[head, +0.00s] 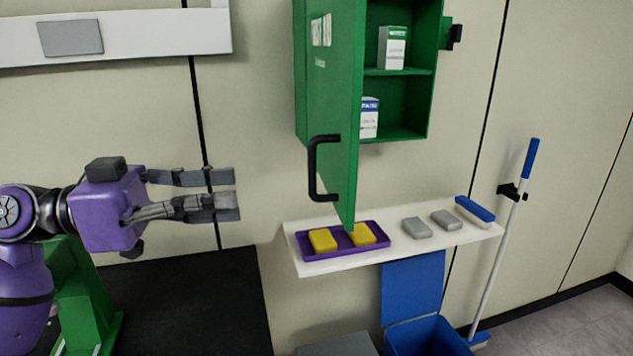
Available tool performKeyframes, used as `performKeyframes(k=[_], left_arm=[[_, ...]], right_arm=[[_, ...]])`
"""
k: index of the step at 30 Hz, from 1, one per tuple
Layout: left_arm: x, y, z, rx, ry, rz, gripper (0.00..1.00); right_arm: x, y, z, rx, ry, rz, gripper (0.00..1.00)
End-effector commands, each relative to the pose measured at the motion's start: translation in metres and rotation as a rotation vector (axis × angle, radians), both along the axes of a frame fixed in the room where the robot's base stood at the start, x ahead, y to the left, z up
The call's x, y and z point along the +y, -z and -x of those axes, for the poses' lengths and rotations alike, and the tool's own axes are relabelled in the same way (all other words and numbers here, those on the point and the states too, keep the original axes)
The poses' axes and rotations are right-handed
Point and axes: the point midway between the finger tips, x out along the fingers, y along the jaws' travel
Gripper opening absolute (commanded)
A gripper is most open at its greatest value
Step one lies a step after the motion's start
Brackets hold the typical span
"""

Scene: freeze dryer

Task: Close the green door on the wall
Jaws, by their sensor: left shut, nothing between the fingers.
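The green door (335,90) belongs to a green wall cabinet (405,135) and stands open, swung out towards me. White boxes (392,48) stand on the cabinet's shelves. My left gripper (236,192) is left of the door and its handle, apart from both, with its fingers pointing right. My right gripper does not show.
Below the door a white wall shelf (350,262) holds a purple tray (385,248) with yellow sponges, grey blocks (417,228) and a blue brush (474,210). A blue bin (430,338) stands beneath. A long-handled tool (502,250) hangs at right. A black surface (200,305) lies below my left arm.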

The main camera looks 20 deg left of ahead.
Motion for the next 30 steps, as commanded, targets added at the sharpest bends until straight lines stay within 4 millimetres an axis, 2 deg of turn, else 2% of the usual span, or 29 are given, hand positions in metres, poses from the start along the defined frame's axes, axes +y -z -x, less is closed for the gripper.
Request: performKeyframes(k=[5, 12, 18, 24, 30], left_arm=[[-0.025, -0.002, -0.012, -0.003, 0.004, -0.001, 0.0], [-0.071, -0.005, -0.037, -0.004, 0.003, 0.0, 0.0], [-0.101, -0.004, -0.054, -0.004, 0.002, 0.0, 0.0], [-0.115, -0.001, -0.063, 0.0, 0.0, 0.0, 0.0], [-0.118, 0.001, -0.065, 0.003, -0.001, -0.001, 0.0]], right_arm=[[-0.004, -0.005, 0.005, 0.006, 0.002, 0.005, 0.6], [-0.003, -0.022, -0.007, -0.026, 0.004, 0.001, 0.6], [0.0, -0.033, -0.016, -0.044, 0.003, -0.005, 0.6], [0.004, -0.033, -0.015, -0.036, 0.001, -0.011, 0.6], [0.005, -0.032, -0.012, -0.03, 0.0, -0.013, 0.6]])
